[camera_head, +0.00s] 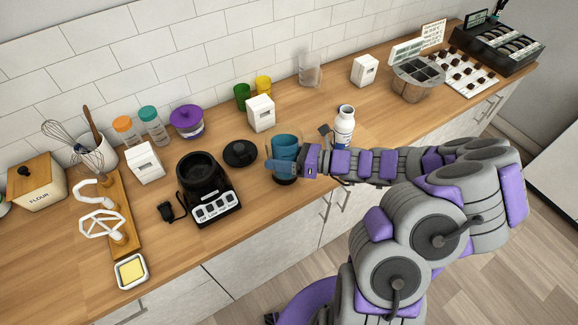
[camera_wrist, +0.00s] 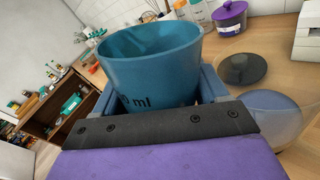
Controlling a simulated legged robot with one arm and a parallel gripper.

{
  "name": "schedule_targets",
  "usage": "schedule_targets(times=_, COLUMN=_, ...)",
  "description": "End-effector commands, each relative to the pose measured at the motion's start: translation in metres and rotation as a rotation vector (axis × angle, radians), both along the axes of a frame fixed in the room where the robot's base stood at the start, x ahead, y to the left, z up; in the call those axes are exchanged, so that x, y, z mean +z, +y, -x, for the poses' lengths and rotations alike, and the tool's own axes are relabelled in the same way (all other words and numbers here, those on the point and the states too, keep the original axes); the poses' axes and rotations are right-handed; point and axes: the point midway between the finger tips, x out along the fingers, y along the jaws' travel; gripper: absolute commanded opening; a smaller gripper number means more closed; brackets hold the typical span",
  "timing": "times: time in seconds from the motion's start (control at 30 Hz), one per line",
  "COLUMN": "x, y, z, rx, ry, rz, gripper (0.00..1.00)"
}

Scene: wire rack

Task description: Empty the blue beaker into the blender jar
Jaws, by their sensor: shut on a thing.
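The blue beaker (camera_head: 286,144) is held by my gripper (camera_head: 284,165) above the counter's front part. In the wrist view the beaker (camera_wrist: 152,65) stands between the fingers, mouth up and slightly tilted in the picture; its contents cannot be made out. A clear vessel with a dark bottom, apparently the blender jar (camera_head: 270,147), stands beside or behind the beaker, partly hidden by it and my gripper. Its clear wall also shows at the right of the wrist view (camera_wrist: 285,82). The black blender base (camera_head: 207,190) stands to the left, with a round black lid (camera_head: 240,153) between.
White boxes (camera_head: 261,113), green and yellow cups (camera_head: 242,96) and a purple-lidded jar (camera_head: 187,121) stand behind. A white bottle (camera_head: 344,126) stands close to my arm on the right. A clear container (camera_head: 309,70) is by the wall. The counter's front edge runs below my gripper.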

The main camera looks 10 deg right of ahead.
Motion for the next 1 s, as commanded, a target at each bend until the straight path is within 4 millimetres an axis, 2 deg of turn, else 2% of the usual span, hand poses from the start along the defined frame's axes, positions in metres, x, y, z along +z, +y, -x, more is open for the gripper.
schedule_targets(times=0.17, x=0.009, y=0.0, z=0.0, rx=-0.001, ry=-0.062, rz=0.011, gripper=0.39)
schedule_targets(times=0.5, x=0.047, y=0.0, z=0.0, rx=-0.001, ry=-0.339, rz=0.072, gripper=0.39)
schedule_targets(times=1.0, x=0.05, y=0.0, z=0.0, rx=-0.001, ry=-0.357, rz=0.077, gripper=0.39)
